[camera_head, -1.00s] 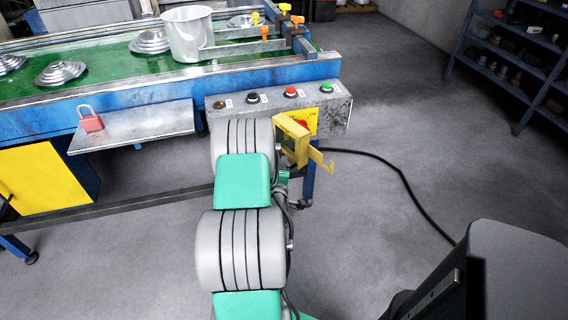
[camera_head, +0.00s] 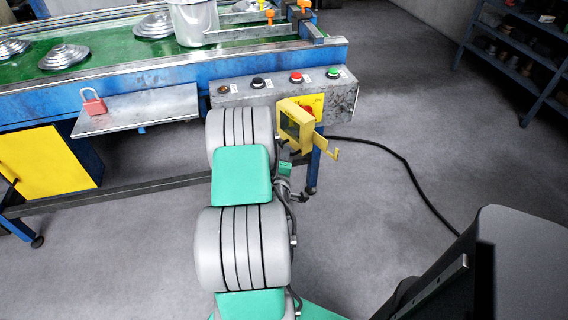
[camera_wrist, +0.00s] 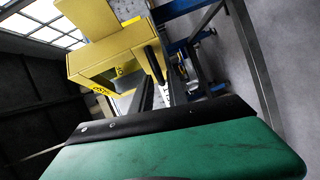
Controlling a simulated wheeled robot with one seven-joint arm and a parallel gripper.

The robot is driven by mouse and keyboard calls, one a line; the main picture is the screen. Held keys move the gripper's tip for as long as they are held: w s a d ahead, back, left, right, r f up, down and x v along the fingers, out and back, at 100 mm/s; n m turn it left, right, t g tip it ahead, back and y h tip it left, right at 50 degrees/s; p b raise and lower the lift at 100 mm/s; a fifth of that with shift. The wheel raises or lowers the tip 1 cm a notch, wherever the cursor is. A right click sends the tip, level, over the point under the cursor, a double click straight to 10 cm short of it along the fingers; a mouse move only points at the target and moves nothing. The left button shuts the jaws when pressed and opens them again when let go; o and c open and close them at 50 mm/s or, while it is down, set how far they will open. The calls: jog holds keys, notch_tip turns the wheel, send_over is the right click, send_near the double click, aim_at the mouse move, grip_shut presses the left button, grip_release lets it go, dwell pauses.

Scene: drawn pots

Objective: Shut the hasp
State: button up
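A yellow box-like housing (camera_head: 296,122) with a dark inside sits in front of the control panel's right end. A yellow hooked flap (camera_head: 328,145) sticks out from it to the lower right, swung away from the housing. The yellow housing also fills the upper left of the wrist view (camera_wrist: 105,50). My gripper (camera_wrist: 155,75) shows in the wrist view as dark finger parts just right of the housing. Whether they touch it, and how far apart they are, I cannot tell. In the head view my grey and green arm hides the gripper.
The grey control panel (camera_head: 240,100) carries several buttons, with a red one on a yellow plate (camera_head: 318,103) behind the housing. A red padlock (camera_head: 93,104) lies on a metal shelf (camera_head: 150,108) at left. A black cable (camera_head: 400,160) crosses otherwise clear floor at right.

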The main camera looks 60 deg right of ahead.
jog(key=b+v, duration=0.1)
jog(key=v, duration=0.4)
jog(key=shift+b, duration=0.3)
